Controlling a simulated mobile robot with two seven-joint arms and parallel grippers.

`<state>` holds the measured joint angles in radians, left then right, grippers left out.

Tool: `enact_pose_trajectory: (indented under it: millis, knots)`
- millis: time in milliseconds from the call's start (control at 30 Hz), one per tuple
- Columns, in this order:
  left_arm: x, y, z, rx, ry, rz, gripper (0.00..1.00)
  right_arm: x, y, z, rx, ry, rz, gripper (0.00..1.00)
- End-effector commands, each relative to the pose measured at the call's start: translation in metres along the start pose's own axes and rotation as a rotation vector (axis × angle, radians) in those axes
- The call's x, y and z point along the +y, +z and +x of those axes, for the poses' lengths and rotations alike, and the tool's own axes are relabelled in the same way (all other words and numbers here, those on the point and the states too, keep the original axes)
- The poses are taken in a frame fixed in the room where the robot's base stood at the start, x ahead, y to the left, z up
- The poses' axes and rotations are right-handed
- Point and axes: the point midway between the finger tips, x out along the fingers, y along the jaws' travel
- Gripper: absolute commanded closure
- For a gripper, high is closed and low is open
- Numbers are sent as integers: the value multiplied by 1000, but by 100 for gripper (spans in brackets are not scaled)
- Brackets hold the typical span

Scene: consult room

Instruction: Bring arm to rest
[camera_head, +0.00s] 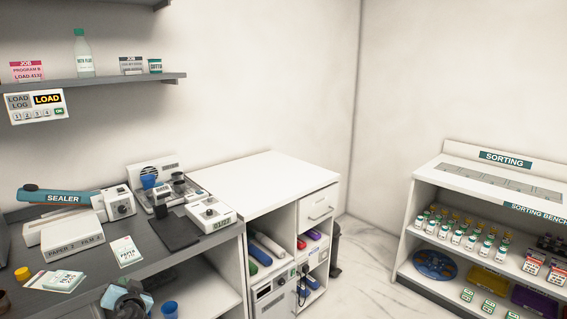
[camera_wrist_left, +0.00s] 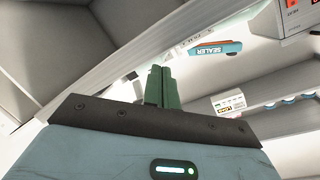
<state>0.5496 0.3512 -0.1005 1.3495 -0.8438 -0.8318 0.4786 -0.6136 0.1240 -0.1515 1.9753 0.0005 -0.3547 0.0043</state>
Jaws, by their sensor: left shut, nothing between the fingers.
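My left gripper (camera_wrist_left: 160,72) shows in the left wrist view, with its two green fingers pressed together and nothing between them. In the head view a dark, blue-grey shape at the bottom left, by the front of the dark counter (camera_head: 190,258), looks like part of my left arm; its fingertips cannot be made out there. My right gripper is in neither view.
The counter carries a sealer (camera_head: 60,196), devices and paper packs. A blue cup (camera_head: 170,309) stands low near the arm. A white cabinet (camera_head: 262,178) adjoins it. A wall shelf (camera_head: 110,81) hangs above. The sorting bench (camera_head: 487,190) stands right, across open floor (camera_head: 365,262).

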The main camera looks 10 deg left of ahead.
Motion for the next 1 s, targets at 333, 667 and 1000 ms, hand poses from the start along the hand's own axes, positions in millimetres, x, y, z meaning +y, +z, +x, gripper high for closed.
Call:
enact_pose_trajectory:
  millis: [333,667,1000]
  knots:
    - [71,-34,-17,160,396,-113,100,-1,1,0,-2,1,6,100]
    - [91,-68,-38,315,556,-247,100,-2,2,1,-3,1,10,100]
    - [150,19,-109,236,680,-225,100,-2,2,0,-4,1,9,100]
